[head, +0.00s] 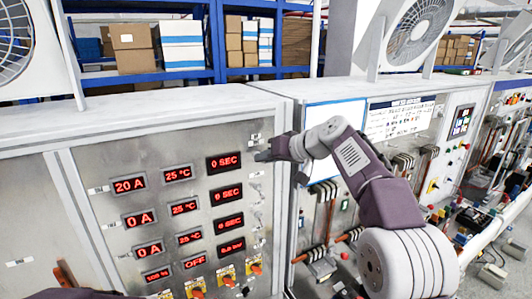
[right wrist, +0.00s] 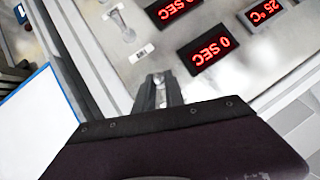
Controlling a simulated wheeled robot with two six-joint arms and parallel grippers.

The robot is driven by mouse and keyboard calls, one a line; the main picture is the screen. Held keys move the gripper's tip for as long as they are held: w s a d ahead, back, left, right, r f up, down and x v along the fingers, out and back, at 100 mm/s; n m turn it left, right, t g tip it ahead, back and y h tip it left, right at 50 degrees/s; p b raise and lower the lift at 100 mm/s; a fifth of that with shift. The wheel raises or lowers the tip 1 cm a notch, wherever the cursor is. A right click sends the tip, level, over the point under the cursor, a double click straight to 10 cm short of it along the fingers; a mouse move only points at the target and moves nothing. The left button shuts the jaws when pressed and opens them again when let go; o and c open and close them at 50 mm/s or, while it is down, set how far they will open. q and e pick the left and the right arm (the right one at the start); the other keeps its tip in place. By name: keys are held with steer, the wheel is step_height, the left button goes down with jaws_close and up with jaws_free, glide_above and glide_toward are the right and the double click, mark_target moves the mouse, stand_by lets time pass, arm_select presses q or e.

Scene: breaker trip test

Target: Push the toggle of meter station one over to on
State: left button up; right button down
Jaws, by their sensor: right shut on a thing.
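The meter panel (head: 110,200) fills the left half of the head view, with rows of red displays and a column of small toggles down its right side. My right gripper (head: 262,156) is at the top row, right of the upper 0 SEC display (head: 224,162). In the right wrist view its fingers (right wrist: 157,84) are together against the panel beside that display (right wrist: 208,46), shut on the top-row toggle, which they hide. Its on or off position cannot be seen. The toggle of the row below (right wrist: 125,28) shows uncovered.
Orange rotary knobs on yellow plates (head: 227,275) line the panel's bottom. A second cabinet with a white board (head: 335,117) stands to the right, behind my right arm. Blue shelves with boxes (head: 132,48) stand at the back.

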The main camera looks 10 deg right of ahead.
steer(key=shift+w+r+g+h, duration=0.1)
steer(key=shift+r+g+h, duration=0.05)
steer(key=shift+g+h, duration=0.2)
stand_by(0.4)
steer(key=c, duration=1.5)
jaws_free()
steer(key=shift+o, duration=0.2)
steer(key=shift+w, duration=0.1)
steer(key=v, duration=0.9)
steer(key=shift+d+b, duration=0.15)
steer(key=shift+b, duration=0.3)
steer(key=shift+w, duration=0.1)
